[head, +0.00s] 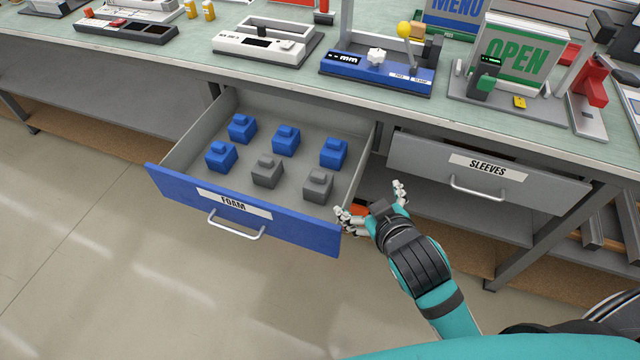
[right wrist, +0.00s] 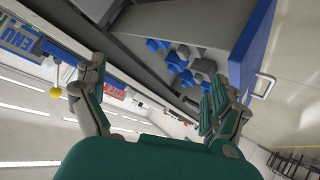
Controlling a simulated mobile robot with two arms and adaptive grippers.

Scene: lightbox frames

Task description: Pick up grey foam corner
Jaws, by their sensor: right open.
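Two grey foam corners (head: 267,170) (head: 318,185) stand in the front row of the open drawer marked FOAM (head: 292,228), in the middle and at the right. In the right wrist view, grey pieces (right wrist: 205,66) show beyond my fingers, partly hidden by them. Several blue foam corners (head: 286,138) stand around them. My right gripper (head: 372,204) is open and empty, just right of the drawer's front right corner and apart from the foam. In the right wrist view my right gripper (right wrist: 156,80) has its fingers spread wide. My left gripper is not in view.
A closed grey drawer marked SLEEVES (head: 420,160) is to the right, under the workbench top (head: 180,58). The bench holds a blue device (head: 375,75), a white device (head: 262,45) and an OPEN sign (head: 517,55). The floor before the drawer is clear.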

